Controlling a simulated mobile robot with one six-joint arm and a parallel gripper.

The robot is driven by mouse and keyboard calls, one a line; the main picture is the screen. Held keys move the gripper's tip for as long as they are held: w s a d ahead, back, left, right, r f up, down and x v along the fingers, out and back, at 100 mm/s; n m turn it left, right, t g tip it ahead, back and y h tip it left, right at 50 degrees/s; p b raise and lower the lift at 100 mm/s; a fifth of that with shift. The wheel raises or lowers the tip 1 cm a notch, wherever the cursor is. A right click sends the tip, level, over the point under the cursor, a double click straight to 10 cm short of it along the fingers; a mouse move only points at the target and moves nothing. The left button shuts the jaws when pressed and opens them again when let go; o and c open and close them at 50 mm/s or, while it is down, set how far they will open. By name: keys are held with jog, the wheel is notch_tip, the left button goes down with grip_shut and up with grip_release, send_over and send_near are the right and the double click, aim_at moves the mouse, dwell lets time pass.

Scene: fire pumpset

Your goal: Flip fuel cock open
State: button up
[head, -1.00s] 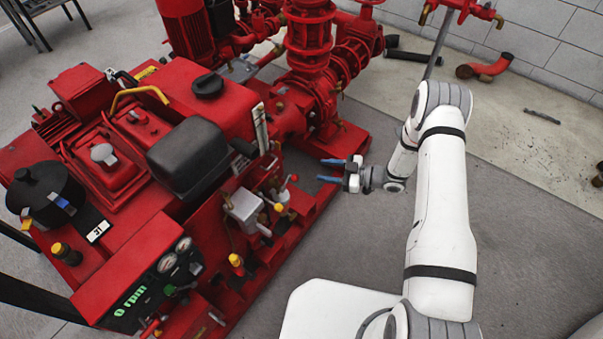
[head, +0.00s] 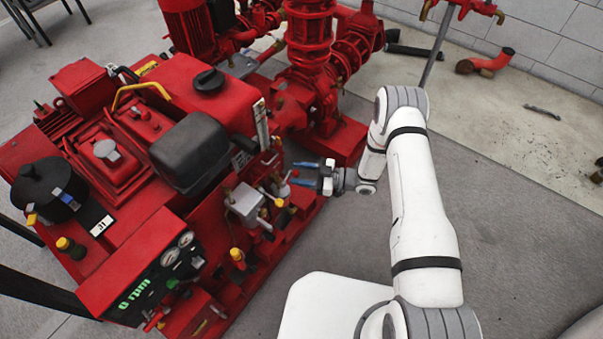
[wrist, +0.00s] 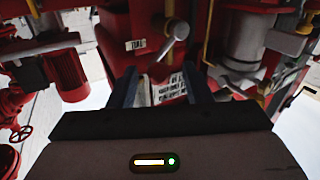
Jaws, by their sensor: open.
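My gripper (head: 292,173) is open, its two blue fingers pointing left at the side of the red pumpset engine (head: 215,90). In the wrist view, a small silver lever with a round end (wrist: 180,30) shows just beyond the gap between the fingers (wrist: 160,72). It slants and is apart from both fingers. I cannot tell for sure whether this lever is the fuel cock. In the head view, small yellow-tipped levers (head: 279,202) sit by a grey box (head: 245,202), left of and below my gripper. Nothing is held.
The engine's red base frame (head: 290,222) runs below my gripper. A red pump (head: 312,75) stands behind. In the wrist view, a grey cylinder (wrist: 248,38) and yellow pipe are close on the right. Open grey floor (head: 510,240) lies right of my arm.

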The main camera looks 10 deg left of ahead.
jog(key=shift+c, duration=0.5)
grip_shut()
jog(key=shift+s, duration=0.1)
jog(key=shift+s+a+r+n+h, duration=0.1)
jog(key=shift+s+r+n+h, duration=0.1)
jog(key=shift+r+n+h, duration=0.35)
jog(key=n, duration=0.1)
jog(key=s+n, duration=0.1)
jog(key=n+h, duration=0.1)
jog(key=shift+s+a+r+t, duration=0.2)
jog(key=shift+a+r+t, duration=0.1)
jog(key=shift+t, duration=0.1)
jog(key=shift+s+a+r+n+t+h+b, duration=0.1)
jog(key=shift+s+a+n+t+h+b, duration=0.1)
jog(key=shift+s+n+t+h+b, duration=0.45)
jog(key=shift+s+a+r+n+t+h+b, duration=0.1)
jog(key=shift+s+a+n+t+h+b, duration=0.2)
jog(key=shift+n, duration=0.6)
jog(key=shift+s+d, duration=0.1)
jog(key=shift+s, duration=0.05)
jog(key=shift+o, duration=0.5)
grip_release()
